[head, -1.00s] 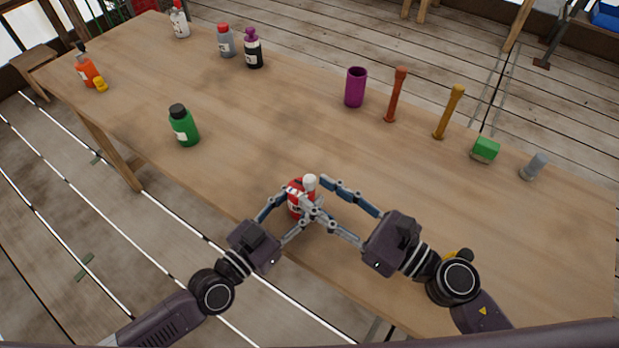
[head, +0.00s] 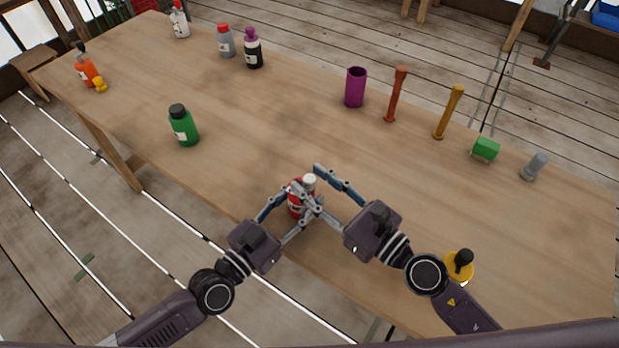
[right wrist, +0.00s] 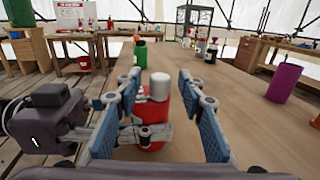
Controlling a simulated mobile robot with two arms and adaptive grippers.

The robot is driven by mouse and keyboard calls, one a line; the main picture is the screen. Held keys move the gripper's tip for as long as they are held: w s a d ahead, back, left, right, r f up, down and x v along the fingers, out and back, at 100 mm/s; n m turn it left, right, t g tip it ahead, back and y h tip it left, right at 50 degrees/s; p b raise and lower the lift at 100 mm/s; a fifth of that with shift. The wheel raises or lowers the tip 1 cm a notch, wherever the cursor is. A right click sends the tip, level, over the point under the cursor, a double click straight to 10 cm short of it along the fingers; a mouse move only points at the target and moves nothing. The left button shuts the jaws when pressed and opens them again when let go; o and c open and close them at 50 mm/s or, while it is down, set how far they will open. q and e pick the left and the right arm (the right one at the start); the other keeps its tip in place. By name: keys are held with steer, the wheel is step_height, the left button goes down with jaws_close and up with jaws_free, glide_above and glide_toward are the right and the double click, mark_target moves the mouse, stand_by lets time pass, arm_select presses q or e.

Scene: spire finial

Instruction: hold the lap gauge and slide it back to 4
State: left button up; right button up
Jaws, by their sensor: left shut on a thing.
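I cannot make out a lap gauge or a number 4 in these views. A red bottle with a white cap (head: 294,206) stands upright near the table's front edge, and it also shows in the right wrist view (right wrist: 151,112). My left gripper (head: 290,212) is shut on the bottle's body from the left. My right gripper (head: 318,190) is open, with its fingers spread on either side of the bottle and its cap; the right wrist view (right wrist: 165,110) shows gaps beside the cap. The fingers partly hide the bottle.
A yellow piece with a black knob (head: 460,264) lies beside my right arm. A green bottle (head: 184,128) stands left. A purple cup (head: 355,88), red post (head: 396,95), yellow post (head: 448,112) and green block (head: 485,149) line the far side. The middle table is clear.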

steer(key=shift+w+a, duration=0.5)
steer(key=shift+c, duration=0.3)
jaws_close()
